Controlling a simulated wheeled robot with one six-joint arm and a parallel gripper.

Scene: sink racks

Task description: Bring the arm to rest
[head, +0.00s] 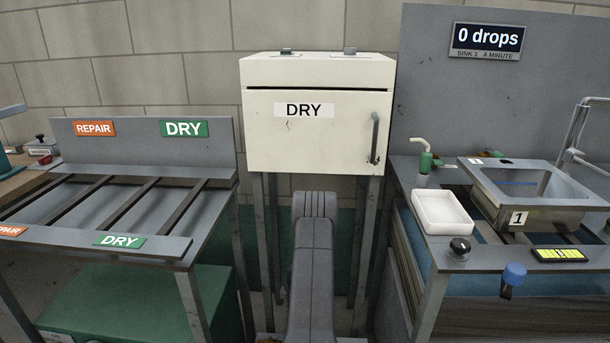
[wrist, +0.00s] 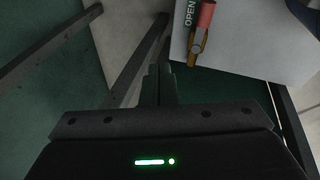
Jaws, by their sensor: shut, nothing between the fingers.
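My arm (head: 315,265) shows in the head view as a grey link standing upright in front of the white DRY cabinet. My gripper is hidden from the head view. In the wrist view my gripper (wrist: 159,72) points away from the camera, its two dark fingers together with nothing between them. Dark legs and green floor lie beyond the fingers.
The white DRY cabinet (head: 318,135) stands on legs, its door shut. A slatted rack (head: 65,235) is at left, and a sink (head: 545,190) with a white tray (head: 442,212) at right. In the wrist view, a red-ended lever (wrist: 201,28) sits beside an OPEN label.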

